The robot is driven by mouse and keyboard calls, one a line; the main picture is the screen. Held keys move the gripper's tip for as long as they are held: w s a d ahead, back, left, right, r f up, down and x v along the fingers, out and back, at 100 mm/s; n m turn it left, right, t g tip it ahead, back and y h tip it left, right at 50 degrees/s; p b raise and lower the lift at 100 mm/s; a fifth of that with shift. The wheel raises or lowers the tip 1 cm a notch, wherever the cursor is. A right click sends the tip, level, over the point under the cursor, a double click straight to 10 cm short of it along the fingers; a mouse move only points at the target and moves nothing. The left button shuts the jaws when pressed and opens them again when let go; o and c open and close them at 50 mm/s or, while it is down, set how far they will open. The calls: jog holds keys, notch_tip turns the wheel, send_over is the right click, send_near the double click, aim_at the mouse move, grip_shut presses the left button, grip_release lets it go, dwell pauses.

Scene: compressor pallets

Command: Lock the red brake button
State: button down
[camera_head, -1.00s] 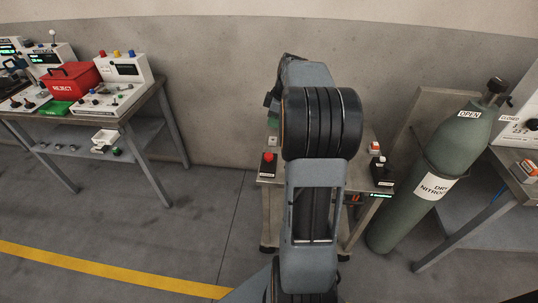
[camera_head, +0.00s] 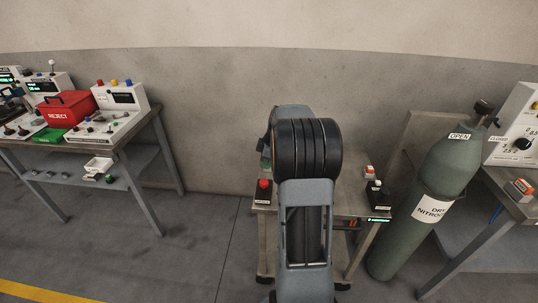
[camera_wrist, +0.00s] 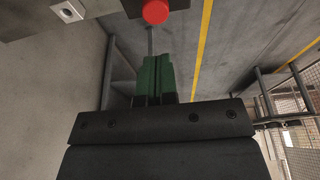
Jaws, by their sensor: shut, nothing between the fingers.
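The red brake button (camera_head: 264,184) sits on a small dark box at the left edge of a small metal cart (camera_head: 349,205). It also shows in the wrist view as a red round cap (camera_wrist: 155,11) at the top edge, just beyond the fingertips. My gripper (camera_wrist: 155,62) has green fingers, shut together and empty, pointing towards the button's side of the cart with a visible gap. In the head view my arm hides most of the gripper and the middle of the cart.
A green nitrogen cylinder (camera_head: 440,170) stands right of the cart, next to another bench (camera_head: 515,200). A workbench (camera_head: 150,125) at the left carries a red REJECT box (camera_head: 68,108) and a white console (camera_head: 120,108). The floor between workbench and cart is clear.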

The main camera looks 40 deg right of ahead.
aim_at(264, 182)
jog(key=shift+s+d+x, duration=0.15)
jog(key=shift+x, duration=0.95)
jog(key=shift+s+d+x, duration=0.15)
jog(key=shift+x, duration=0.95)
jog(key=shift+s+d+x, duration=0.15)
jog(key=shift+x, duration=0.95)
jog(key=shift+f, duration=0.25)
notch_tip(264, 182, down, 2)
jog(key=b, duration=0.2)
jog(key=shift+f+b, duration=0.15)
jog(key=shift+b, duration=0.2)
jog(key=shift+r+p, duration=0.45)
jog(key=shift+r, duration=0.1)
jog(key=p+v, duration=0.1)
jog(key=v, duration=1.2)
jog(key=shift+w+a+r+p, duration=0.25)
jog(key=shift+w+a+p, duration=0.1)
jog(key=shift+p, duration=0.05)
